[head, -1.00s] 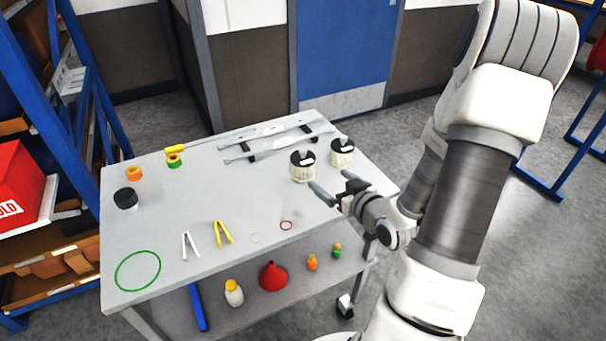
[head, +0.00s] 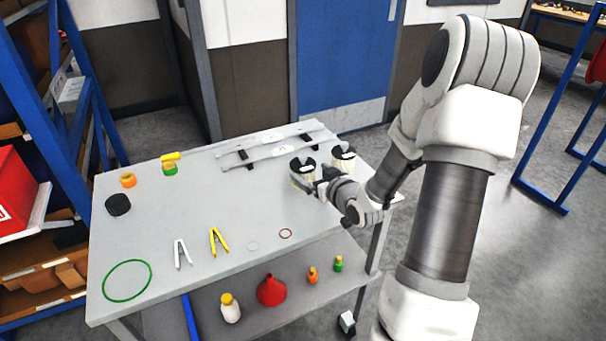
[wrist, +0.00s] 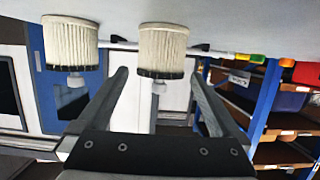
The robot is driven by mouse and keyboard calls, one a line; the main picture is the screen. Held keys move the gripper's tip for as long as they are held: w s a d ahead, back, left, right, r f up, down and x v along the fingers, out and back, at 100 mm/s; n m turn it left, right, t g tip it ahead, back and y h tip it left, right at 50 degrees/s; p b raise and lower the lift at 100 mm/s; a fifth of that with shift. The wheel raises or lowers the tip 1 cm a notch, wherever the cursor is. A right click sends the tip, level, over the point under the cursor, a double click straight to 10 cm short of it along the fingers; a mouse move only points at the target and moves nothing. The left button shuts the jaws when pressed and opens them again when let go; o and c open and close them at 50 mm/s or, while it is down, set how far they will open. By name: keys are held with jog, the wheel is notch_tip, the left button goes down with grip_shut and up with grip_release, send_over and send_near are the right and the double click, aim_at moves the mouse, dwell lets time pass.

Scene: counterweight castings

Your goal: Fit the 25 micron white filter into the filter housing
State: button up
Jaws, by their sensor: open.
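Two white pleated filters with black end caps stand on the grey cart top. The left filter (head: 297,184) is partly hidden by my gripper (head: 314,188); the right filter (head: 343,160) stands just behind and to the right. The wrist view is upside down: the left filter (wrist: 162,48) lines up between the open, empty fingers (wrist: 158,76), and the other filter (wrist: 70,45) is off to one side. I cannot tell whether the fingertips reach around it. No micron marking is legible. I cannot identify the filter housing for sure; a black round part (head: 118,204) sits at the left.
Two long grey tools (head: 268,150) lie on black supports at the back. A red funnel (head: 271,291) and bottles stand on the lower shelf. The middle of the top is clear.

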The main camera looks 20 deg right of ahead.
aim_at(307, 168)
jog(key=x, duration=0.4)
jog(key=shift+r, duration=0.15)
jog(key=c, duration=1.1)
jog(key=shift+c, duration=0.7)
jog(key=shift+r, duration=0.15)
